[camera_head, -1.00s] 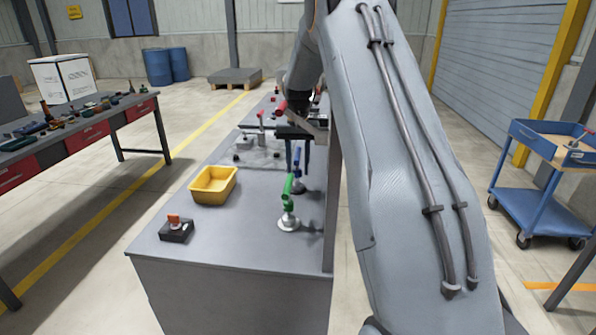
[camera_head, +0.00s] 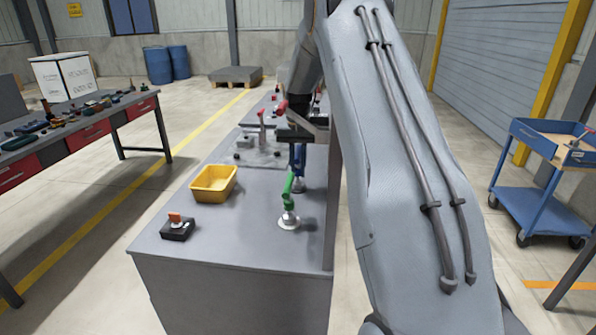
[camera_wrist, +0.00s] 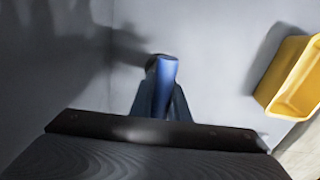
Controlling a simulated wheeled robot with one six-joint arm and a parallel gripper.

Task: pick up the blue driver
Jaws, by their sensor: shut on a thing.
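In the wrist view the blue driver's handle (camera_wrist: 166,72) shows between the dark fingers. My gripper (camera_head: 298,158) is above the bench with its fingers pointing down and shut on the blue driver's handle; it also shows in the wrist view (camera_wrist: 160,100). The driver's lower end is partly hidden by the green driver in the head view.
The green driver (camera_head: 288,190) stands on a round silvery base (camera_head: 289,221) just in front. A yellow bin (camera_head: 214,184) is to the left. A black box with an orange knob (camera_head: 177,228) sits near the bench's front left.

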